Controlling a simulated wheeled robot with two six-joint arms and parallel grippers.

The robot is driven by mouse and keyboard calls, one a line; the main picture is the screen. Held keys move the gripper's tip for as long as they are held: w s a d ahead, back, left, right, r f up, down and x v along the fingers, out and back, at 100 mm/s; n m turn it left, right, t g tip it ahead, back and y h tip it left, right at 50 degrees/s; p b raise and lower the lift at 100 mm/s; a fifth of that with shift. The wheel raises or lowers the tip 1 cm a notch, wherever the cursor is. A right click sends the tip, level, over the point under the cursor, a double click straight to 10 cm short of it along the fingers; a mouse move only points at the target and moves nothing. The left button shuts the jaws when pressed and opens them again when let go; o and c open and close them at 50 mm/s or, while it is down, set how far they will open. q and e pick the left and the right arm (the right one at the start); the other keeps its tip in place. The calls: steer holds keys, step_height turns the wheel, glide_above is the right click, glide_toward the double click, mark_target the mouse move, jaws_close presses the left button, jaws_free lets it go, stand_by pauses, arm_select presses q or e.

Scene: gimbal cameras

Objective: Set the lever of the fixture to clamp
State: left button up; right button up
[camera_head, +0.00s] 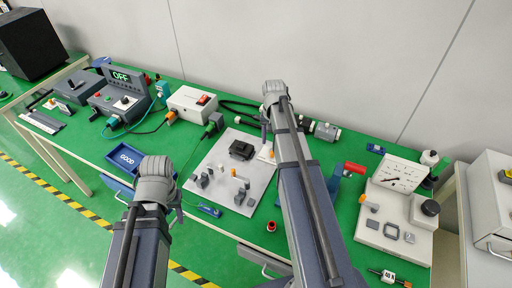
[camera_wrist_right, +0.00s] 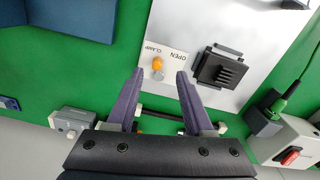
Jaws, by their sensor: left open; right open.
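The fixture is a white plate (camera_head: 229,181) with a dark clamp block (camera_head: 241,150), which also shows in the right wrist view (camera_wrist_right: 219,70). Its lever has an orange knob (camera_wrist_right: 157,62) beside the printed words OPEN and CLAMP. I cannot tell which word the lever points to. My right gripper (camera_wrist_right: 160,72) is open, its two purple-grey fingers on either side of the knob in the picture; contact is not visible. In the head view the right arm covers part of the fixture. My left gripper (camera_head: 155,185) is left of the fixture, its fingers not clearly visible.
A blue GOOD tray (camera_head: 126,158) lies left of the fixture. A white box with a red switch (camera_head: 193,103) and a grey unit reading OFF (camera_head: 119,96) stand behind it, with cables. A white gauge panel (camera_head: 396,207) stands at right.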

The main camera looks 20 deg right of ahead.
mark_target(272, 152)
steer(key=shift+w+d+m, duration=0.3)
steer(key=shift+w+d, duration=0.1)
steer(key=shift+d, duration=0.2)
step_height(272, 152, down, 8)
steer(key=b, duration=0.8)
arm_select(q)
step_height(272, 152, down, 8)
steer(key=shift+w+a, duration=0.2)
steer(key=shift+a, duration=0.05)
arm_select(e)
steer(key=shift+r, duration=0.1)
arm_select(q)
steer(key=shift+r, duration=0.15)
arm_select(e)
jaws_close()
